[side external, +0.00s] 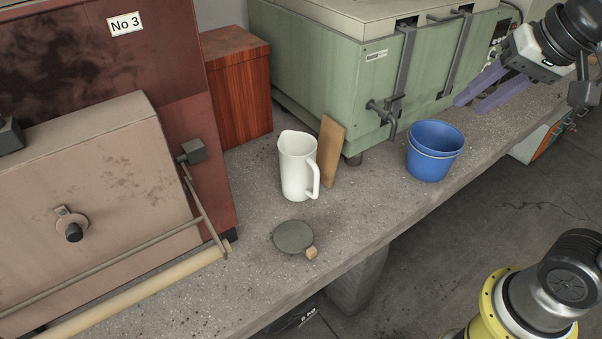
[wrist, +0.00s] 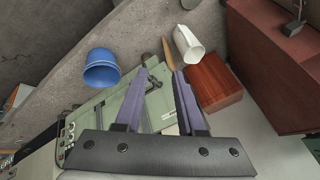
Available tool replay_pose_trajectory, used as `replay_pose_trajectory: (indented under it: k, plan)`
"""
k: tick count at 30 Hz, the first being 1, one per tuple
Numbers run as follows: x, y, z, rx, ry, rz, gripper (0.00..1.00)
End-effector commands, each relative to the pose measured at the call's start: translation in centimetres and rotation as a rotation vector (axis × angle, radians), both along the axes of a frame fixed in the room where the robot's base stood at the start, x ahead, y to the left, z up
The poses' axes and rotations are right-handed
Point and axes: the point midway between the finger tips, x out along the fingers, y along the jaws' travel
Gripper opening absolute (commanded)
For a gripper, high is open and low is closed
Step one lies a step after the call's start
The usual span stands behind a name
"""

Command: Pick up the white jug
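The white jug (side external: 297,167) stands upright on the concrete bench, its handle toward the lower right in the side external view. It also shows near the top of the wrist view (wrist: 188,44), beyond my fingertips. My gripper (side external: 471,104) is at the upper right of the side external view, well away from the jug, past the blue buckets. Its two purple fingers are apart with nothing between them; in the wrist view (wrist: 160,72) they also stand apart.
Blue nested buckets (side external: 434,152) stand near the bench edge, between my gripper and the jug. A wooden board (side external: 333,150) stands right beside the jug. A round grey disc (side external: 293,237) lies in front. A green machine (side external: 330,75) and a wooden box (side external: 240,95) stand behind.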

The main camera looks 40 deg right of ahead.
Motion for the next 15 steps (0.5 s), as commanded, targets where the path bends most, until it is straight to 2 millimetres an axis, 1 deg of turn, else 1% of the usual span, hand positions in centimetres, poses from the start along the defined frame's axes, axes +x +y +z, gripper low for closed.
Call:
replay_pose_trajectory:
  k: [1,2,3,5,6,7,8,9,11,15]
  plan:
    - [1.9,0.1,0.7,0.029,0.016,-0.048,0.39]
    - [2.9,0.2,1.1,0.048,0.023,-0.079,0.39]
    - [4.4,0.3,1.5,0.073,0.034,-0.123,0.39]
    - [6.8,0.5,1.9,0.107,0.055,-0.186,0.39]
    - [8.4,0.7,2.1,0.13,0.066,-0.227,0.39]
    - [9.6,0.8,2.1,0.144,0.077,-0.256,0.39]
    - [10.8,0.9,2.0,0.158,0.089,-0.283,0.39]
    - [12.5,1.1,1.9,0.175,0.103,-0.32,0.39]
    - [14.9,1.4,1.4,0.197,0.125,-0.371,0.39]
    - [20.3,2.2,-0.7,0.236,0.18,-0.477,0.39]
